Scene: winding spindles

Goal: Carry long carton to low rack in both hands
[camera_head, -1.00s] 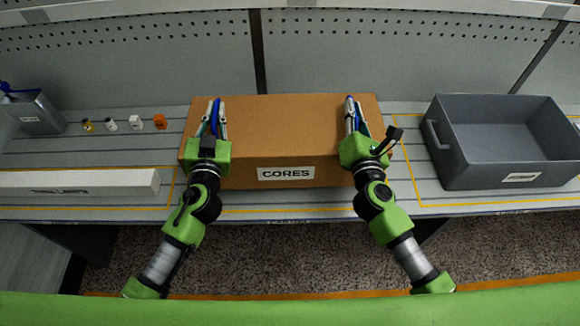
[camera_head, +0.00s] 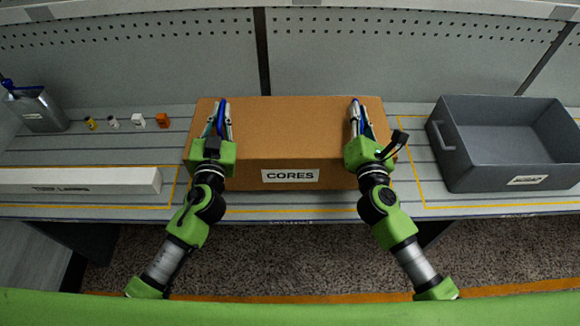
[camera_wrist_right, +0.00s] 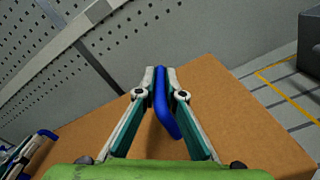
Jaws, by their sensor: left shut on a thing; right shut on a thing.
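The long carton (camera_head: 291,146) is a brown box labelled CORES, at the middle of the grey bench in the head view. Its top also shows in the right wrist view (camera_wrist_right: 225,115). My left gripper (camera_head: 222,104) is shut on a blue handle at the carton's left end. My right gripper (camera_head: 357,104) is shut on the blue handle (camera_wrist_right: 162,100) at its right end; in the wrist view the fingers close around it. The carton looks level and appears to sit on the bench. I cannot make out a low rack in these views.
A grey bin (camera_head: 455,179) stands on the right of the bench (camera_head: 400,182). A long white box (camera_head: 80,181) lies at the left, with several small items and a grey container (camera_head: 42,112) behind it. A perforated panel (camera_head: 350,50) rises behind. Speckled floor lies in front.

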